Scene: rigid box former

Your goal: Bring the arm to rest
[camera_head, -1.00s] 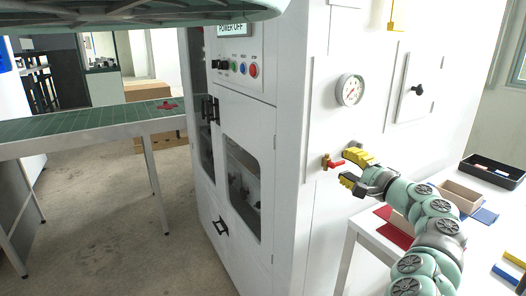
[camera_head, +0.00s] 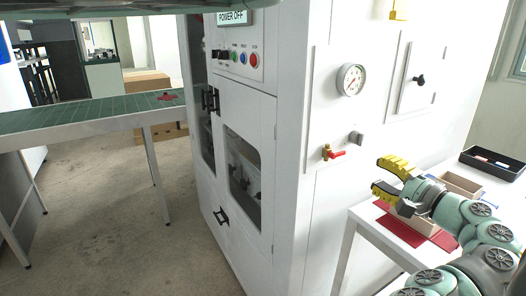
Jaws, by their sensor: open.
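My gripper (camera_head: 384,178) has yellow finger pads and is open and empty. It hangs in front of the white machine (camera_head: 298,188), above the near left part of the side table, and points left. A small valve with a red handle (camera_head: 335,154) is on the machine's side panel, left of my gripper and apart from it. My green and grey arm reaches in from the lower right corner.
The white side table (camera_head: 349,238) carries a red mat (camera_head: 387,224), a tan open box (camera_head: 461,184) and a black tray (camera_head: 494,161). A pressure gauge (camera_head: 351,79) and a grey knob (camera_head: 356,138) are on the panel. A green conveyor (camera_head: 90,113) stands at left.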

